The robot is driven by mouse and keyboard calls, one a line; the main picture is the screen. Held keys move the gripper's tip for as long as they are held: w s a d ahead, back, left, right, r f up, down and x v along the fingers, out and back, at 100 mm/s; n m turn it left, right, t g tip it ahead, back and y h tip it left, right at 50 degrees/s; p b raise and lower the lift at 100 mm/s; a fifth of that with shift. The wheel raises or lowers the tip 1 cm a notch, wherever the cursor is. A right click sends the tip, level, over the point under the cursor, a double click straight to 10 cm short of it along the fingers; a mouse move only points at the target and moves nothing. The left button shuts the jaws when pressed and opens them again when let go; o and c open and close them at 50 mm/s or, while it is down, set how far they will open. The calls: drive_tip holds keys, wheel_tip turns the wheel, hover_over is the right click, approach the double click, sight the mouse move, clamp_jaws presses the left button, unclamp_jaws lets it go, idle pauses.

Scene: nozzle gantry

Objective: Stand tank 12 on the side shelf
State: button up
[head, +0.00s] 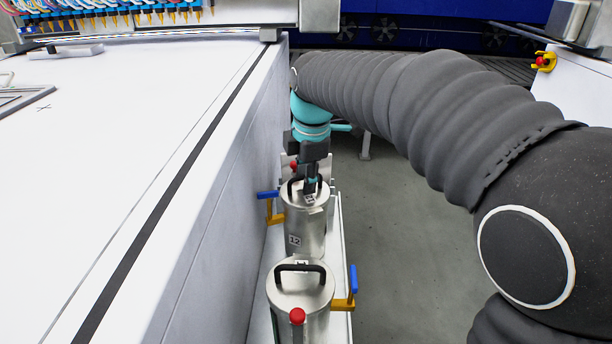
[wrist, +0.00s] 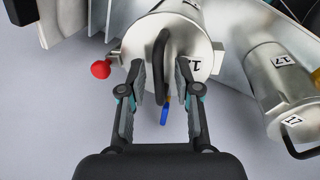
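Tank 12 (head: 305,228) is a metal cylinder with a black loop handle and a "12" label. It stands upright behind a nearer tank, beside the white machine wall. In the wrist view tank 12 (wrist: 200,35) lies straight ahead, its label partly hidden by a finger. My gripper (wrist: 160,72) is open, with one finger on each side of the black handle (wrist: 161,50) and gaps showing between. In the head view my gripper (head: 311,183) is at the top of tank 12. The side shelf (head: 345,246) appears to be the narrow ledge along the wall; tank 12's base is hidden.
A second tank (head: 299,290), labelled 17 in the wrist view (wrist: 272,75), stands close in front. Blue-handled yellow valves (head: 271,207) and red knobs (head: 297,316) stick out nearby. The white machine wall (head: 215,240) borders the left. Grey floor (head: 400,250) is clear at right.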

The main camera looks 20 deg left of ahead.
wheel_tip(320, 180, up, 12)
drive_tip(key=s+d+p, duration=0.1)
drive_tip(key=s, duration=0.1)
drive_tip(key=shift+d+p, duration=0.2)
drive_tip(key=shift+p, duration=0.15)
drive_tip(key=s+d+f+m+t, duration=0.1)
drive_tip(key=s+d+f+m, duration=0.1)
drive_tip(key=s+d+m, duration=0.5)
drive_tip(key=d+f+m+t, duration=0.1)
drive_tip(key=d+m, duration=0.4)
drive_tip(key=d, duration=0.7)
drive_tip(key=s+d+f+m+t+h, duration=0.1)
drive_tip(key=s+d+f+m, duration=1)
drive_tip(key=s+m, duration=0.1)
drive_tip(key=shift+s+f+m+t, duration=0.25)
drive_tip(key=shift+m+t, duration=0.15)
drive_tip(key=shift+m, duration=0.2)
